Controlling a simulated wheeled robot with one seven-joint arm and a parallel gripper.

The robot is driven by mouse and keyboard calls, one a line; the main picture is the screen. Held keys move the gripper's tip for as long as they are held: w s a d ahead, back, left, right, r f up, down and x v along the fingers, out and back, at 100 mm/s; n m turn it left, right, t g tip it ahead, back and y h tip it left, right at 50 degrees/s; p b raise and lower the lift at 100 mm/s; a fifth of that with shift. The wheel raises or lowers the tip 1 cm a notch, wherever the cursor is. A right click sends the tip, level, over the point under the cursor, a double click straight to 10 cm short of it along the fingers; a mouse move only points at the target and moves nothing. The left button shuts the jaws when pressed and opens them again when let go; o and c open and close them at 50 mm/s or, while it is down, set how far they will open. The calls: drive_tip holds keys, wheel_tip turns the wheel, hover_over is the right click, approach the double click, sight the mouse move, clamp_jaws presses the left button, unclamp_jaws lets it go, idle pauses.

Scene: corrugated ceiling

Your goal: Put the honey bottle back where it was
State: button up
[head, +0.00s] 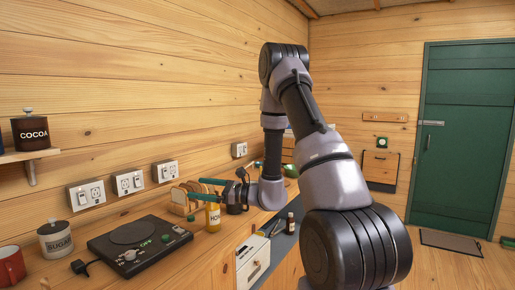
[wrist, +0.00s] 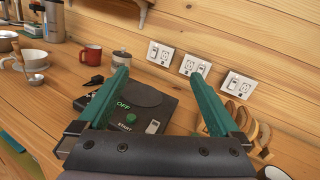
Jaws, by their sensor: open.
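The honey bottle (head: 212,218), yellow with a pale label partly reading "HO", stands upright on the wooden counter, right of the black hot plate and in front of the bread rack. My gripper (head: 196,188) has green fingers and is above the counter, pointing left. One finger crosses just over the bottle's top in the head view; I cannot tell whether they touch. In the wrist view my gripper (wrist: 156,75) is open with nothing between its fingers. The honey bottle is not clearly seen there.
The hot plate (head: 138,246) is left of the bottle, with a sugar jar (head: 56,239) and red mug (head: 11,266) farther left. The bread rack (head: 180,203) stands by the wall. A white box-like unit (head: 253,262) and small dark bottle (head: 290,223) are at right.

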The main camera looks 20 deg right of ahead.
drive_tip(key=s+a+r+n+g+h, duration=0.1)
drive_tip(key=s+r+n+g+h, duration=0.1)
drive_tip(key=s+r+n+g, duration=0.55)
drive_tip(key=s+a+r+n+g+h, duration=0.25)
drive_tip(key=s+r+n, duration=0.3)
drive_tip(key=s, duration=0.55)
drive_tip(key=s+d+r+n+t+h, duration=0.2)
drive_tip(key=s+d+r+t+h, duration=0.1)
drive_tip(key=d, duration=0.4)
drive_tip(key=s+d+r+n+t+h, duration=0.3)
drive_tip(key=s+d+r+t+h, duration=0.1)
drive_tip(key=d+h, duration=0.2)
drive_tip(key=shift+d, duration=0.5)
